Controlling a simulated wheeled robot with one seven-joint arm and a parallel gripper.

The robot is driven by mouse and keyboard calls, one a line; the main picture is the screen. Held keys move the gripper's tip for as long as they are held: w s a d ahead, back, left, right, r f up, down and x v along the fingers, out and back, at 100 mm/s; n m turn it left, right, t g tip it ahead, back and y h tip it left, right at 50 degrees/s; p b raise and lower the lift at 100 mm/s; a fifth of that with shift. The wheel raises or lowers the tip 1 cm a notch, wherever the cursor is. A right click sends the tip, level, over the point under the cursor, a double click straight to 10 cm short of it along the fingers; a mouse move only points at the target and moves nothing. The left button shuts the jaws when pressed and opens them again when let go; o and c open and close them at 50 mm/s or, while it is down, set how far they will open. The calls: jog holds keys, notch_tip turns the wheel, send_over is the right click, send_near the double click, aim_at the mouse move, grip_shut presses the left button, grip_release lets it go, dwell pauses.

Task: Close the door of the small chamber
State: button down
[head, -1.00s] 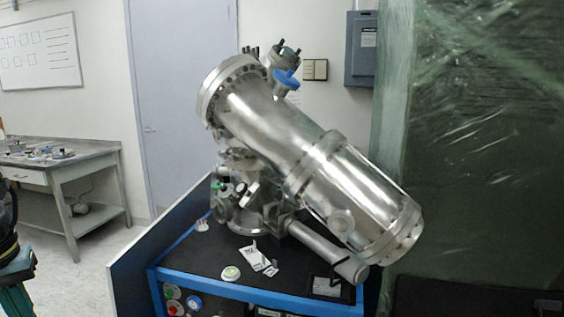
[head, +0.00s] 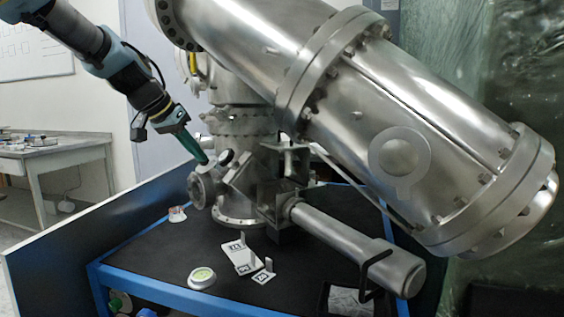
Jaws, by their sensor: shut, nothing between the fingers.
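The small metal chamber (head: 262,175) stands on the black cart top, below the large steel cylinder. An open-looking round flange (head: 203,190) shows on its left side. Just above that flange is a round, pale-rimmed piece with a dark face (head: 226,157), which may be the door; I cannot tell how far it stands open. My gripper (head: 204,159) comes down from the upper left with its green fingers together and empty. Its tips are beside the chamber's upper left side, close to the dark-faced piece. I cannot tell whether they touch it.
The large steel cylinder (head: 400,110) slants over the right side. A metal tube (head: 345,240) juts out at the lower right. Marker cards (head: 243,262) and a round white-rimmed disc (head: 202,278) lie on the cart top (head: 150,255). A dark panel (head: 70,250) borders the left.

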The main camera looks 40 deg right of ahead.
jog(key=s+d+r+m+g+h+b, duration=0.3)
jog(key=s+d+r+m+h+b, duration=0.35)
jog(key=d+r, duration=0.45)
jog(key=y, duration=0.1)
send_over(281, 144)
jog(key=f, duration=0.5)
jog(key=shift+w+d, duration=0.1)
jog(key=shift+d, duration=0.15)
jog(key=shift+a+f+b, duration=0.1)
jog(key=shift+f+b, duration=0.15)
jog(key=shift+b, duration=0.3)
